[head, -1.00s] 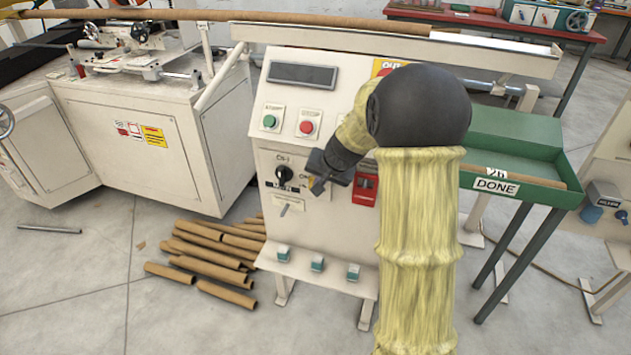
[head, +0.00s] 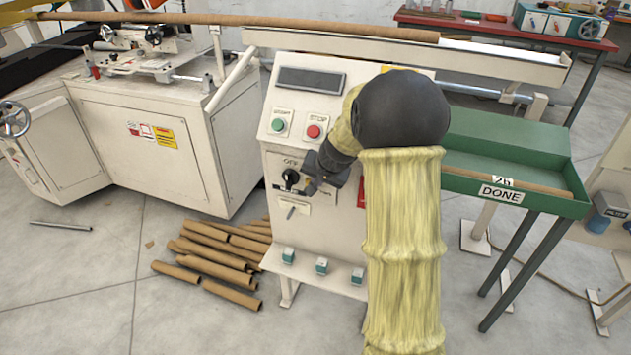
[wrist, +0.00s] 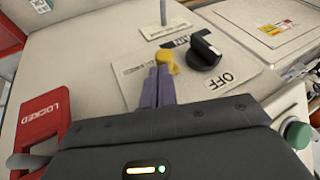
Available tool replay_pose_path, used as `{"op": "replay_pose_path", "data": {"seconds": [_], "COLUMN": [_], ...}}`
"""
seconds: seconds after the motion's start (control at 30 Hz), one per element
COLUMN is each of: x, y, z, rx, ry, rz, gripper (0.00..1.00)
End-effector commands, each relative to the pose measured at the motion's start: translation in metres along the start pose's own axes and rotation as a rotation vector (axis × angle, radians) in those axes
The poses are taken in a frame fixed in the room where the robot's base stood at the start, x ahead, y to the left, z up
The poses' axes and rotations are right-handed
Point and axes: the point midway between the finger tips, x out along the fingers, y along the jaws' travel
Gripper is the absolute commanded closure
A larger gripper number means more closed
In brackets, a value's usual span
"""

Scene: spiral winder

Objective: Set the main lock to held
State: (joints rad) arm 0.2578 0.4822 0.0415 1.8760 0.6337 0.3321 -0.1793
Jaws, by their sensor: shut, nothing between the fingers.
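The black rotary knob (head: 290,177) sits on the pale machine's front panel, below an OFF mark. In the wrist view the knob (wrist: 205,50) stands beside a plate marked OFF and a partly hidden dark label. A small yellow tab (wrist: 167,62) sits on the plate just left of the knob. My gripper (wrist: 158,72) is shut and empty, its two purple-grey fingers together with their tips at the yellow tab. Whether they touch it I cannot tell. In the head view my gripper (head: 311,189) is just right of the knob, and hides the tab.
A red box marked LOCKED (wrist: 40,125) stands out left of my fingers in the wrist view. Green (head: 279,125) and red (head: 314,131) buttons are above the knob. A small lever (head: 292,212) is below it. Cardboard tubes (head: 215,255) lie on the floor.

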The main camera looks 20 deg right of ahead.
Motion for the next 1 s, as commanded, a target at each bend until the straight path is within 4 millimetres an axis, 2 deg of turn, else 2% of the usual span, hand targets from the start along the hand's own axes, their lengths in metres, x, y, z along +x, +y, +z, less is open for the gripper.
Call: {"op": "replay_pose_path", "data": {"seconds": [0.27, 0.47, 0.7, 0.83, 1.0], "x": [-0.018, -0.062, -0.106, -0.118, -0.12], "y": [0.02, 0.014, 0.02, 0.021, 0.021], "z": [-0.006, -0.006, -0.008, -0.008, -0.007], "rx": [-0.008, -0.016, -0.008, -0.006, -0.007], "ry": [0.0, -0.001, 0.001, 0.0, -0.002], "rz": [-0.005, -0.008, -0.004, -0.003, -0.003], "gripper": [1.0, 1.0, 1.0, 1.0, 1.0]}}
